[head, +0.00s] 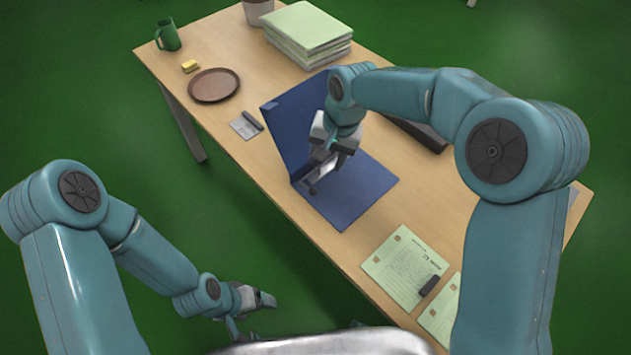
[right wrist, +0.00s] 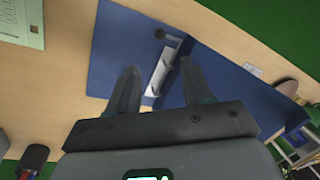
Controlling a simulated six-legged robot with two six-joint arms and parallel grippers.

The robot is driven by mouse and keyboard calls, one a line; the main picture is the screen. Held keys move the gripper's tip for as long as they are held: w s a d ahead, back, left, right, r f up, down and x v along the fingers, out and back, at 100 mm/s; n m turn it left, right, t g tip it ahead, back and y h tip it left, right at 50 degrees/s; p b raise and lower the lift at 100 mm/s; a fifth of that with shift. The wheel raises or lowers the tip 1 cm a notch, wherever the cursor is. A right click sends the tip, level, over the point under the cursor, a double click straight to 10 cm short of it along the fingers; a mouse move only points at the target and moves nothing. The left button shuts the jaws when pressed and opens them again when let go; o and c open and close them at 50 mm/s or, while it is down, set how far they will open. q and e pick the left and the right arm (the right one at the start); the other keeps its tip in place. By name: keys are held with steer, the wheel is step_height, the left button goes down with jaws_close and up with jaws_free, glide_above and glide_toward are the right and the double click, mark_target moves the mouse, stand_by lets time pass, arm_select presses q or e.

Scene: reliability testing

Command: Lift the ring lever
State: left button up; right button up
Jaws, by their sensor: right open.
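A blue binder (head: 358,196) lies open on the table, one cover flat and the other raised. Its silver ring mechanism (right wrist: 157,75) runs along the fold in the right wrist view, with a dark lever (right wrist: 167,37) at its far end. In the head view the mechanism is partly hidden by my right gripper (head: 322,165). My right gripper, also in the right wrist view (right wrist: 159,70), is open above the mechanism, its fingers either side of the strip in view. I cannot tell whether they touch it. My left gripper (head: 252,314) is open and empty, off the table's front edge.
Green papers (head: 392,266) with a dark clip lie right of the binder. A brown round tray (head: 214,85), yellow block (head: 190,66), green mug (head: 167,35) and stacked green folders (head: 307,30) stand farther back. A dark object (head: 420,133) lies behind my right arm.

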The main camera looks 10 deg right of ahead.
mark_target(314, 189)
steer(key=f, duration=0.4)
steer(key=a+f, duration=0.1)
steer(key=f, duration=0.4)
steer(key=a+f+p, duration=0.1)
steer(key=f, duration=0.3)
steer(key=shift+w+a+f, duration=0.2)
steer(key=shift+w+a, duration=0.05)
steer(key=shift+w, duration=0.15)
steer(key=shift+w, duration=0.1)
jaws_close()
